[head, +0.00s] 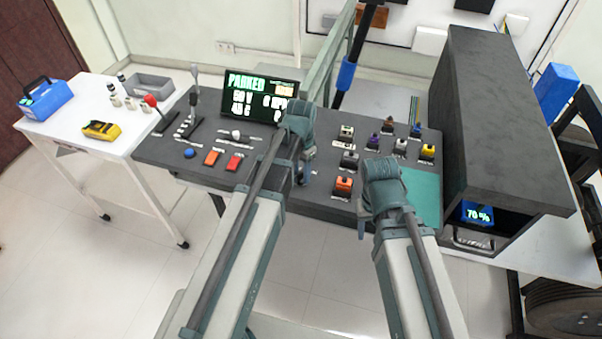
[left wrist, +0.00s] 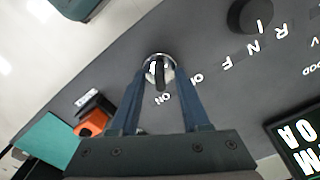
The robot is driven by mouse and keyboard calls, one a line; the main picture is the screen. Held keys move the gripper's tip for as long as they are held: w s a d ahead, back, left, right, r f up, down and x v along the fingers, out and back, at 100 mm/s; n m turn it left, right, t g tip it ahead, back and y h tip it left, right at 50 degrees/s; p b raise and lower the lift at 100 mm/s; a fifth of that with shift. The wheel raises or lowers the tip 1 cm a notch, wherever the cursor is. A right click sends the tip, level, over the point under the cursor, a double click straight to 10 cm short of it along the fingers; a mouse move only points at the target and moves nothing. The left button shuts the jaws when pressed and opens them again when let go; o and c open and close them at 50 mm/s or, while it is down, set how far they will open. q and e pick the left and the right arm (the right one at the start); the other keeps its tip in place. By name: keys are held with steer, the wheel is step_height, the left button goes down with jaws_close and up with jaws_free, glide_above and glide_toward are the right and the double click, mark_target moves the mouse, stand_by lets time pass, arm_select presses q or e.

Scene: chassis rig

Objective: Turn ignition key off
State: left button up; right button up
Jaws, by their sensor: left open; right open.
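The ignition key (left wrist: 159,75) shows in the left wrist view as a dark grip in a round silver ring on the grey console. ON and OFF labels are printed beside it, and the grip's lower end points roughly toward ON. My left gripper (left wrist: 160,72) is open, with its fingertips on either side of the key; I cannot tell whether they touch it. In the head view my left gripper (head: 304,178) is over the middle of the console, and its arm hides the key. My right gripper (head: 363,225) is at the console's front edge, away from the key, open.
A black selector knob (left wrist: 251,14) with F, N, R labels is near the key. An orange switch (head: 343,186) and several coloured switches sit to the right. A dark raised housing (head: 500,110) bounds the right side.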

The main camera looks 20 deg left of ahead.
arm_select(q)
jaws_close()
stand_by(0.3)
steer(key=n, duration=0.5)
steer(key=shift+n, duration=0.4)
steer(key=n, duration=0.6)
stand_by(0.5)
jaws_free()
steer(key=shift+r, duration=0.15)
